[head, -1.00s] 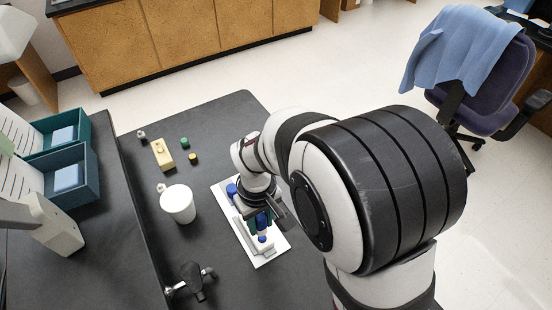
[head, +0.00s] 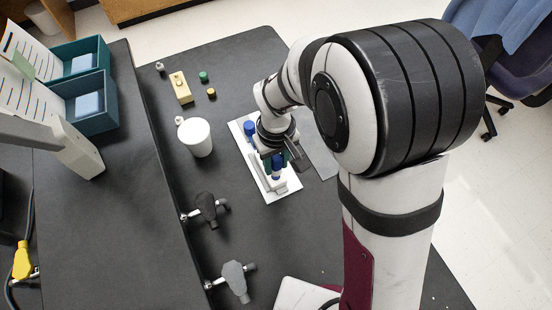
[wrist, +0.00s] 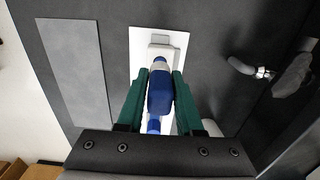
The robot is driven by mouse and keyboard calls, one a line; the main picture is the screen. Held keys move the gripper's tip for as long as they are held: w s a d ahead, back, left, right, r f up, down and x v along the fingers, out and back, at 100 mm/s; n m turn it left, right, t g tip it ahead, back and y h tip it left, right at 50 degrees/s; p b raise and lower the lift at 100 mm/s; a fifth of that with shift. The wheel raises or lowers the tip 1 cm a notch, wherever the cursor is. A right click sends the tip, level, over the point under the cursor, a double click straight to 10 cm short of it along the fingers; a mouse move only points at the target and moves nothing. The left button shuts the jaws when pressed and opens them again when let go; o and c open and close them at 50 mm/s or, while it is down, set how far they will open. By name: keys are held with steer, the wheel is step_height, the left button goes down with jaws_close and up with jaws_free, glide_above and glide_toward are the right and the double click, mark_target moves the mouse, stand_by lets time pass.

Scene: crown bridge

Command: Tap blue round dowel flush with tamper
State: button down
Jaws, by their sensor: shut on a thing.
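My gripper (head: 276,163) is over the white plate (head: 239,131) and its green fingers are shut on a blue tool, which looks like the tamper (wrist: 160,92). In the wrist view the tamper is between the two fingertips, above a pale block (wrist: 158,49) on the plate. A pale blue round end shows just past the tamper. I cannot tell whether it is the dowel or part of the tool, or whether they touch. Another blue round piece (head: 249,128) stands at the plate's far end; blue also shows behind the tamper in the wrist view.
A white cup (head: 196,138) stands left of the plate. A yellow block (head: 181,88) and small green and yellow pieces lie farther back. A flat grey panel (wrist: 77,70) lies beside the plate.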

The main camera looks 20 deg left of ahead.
steer(key=shift+f, duration=1.35)
steer(key=shift+r, duration=1.15)
steer(key=shift+f, duration=1.2)
steer(key=shift+r, duration=1.1)
steer(key=shift+r, duration=2.55)
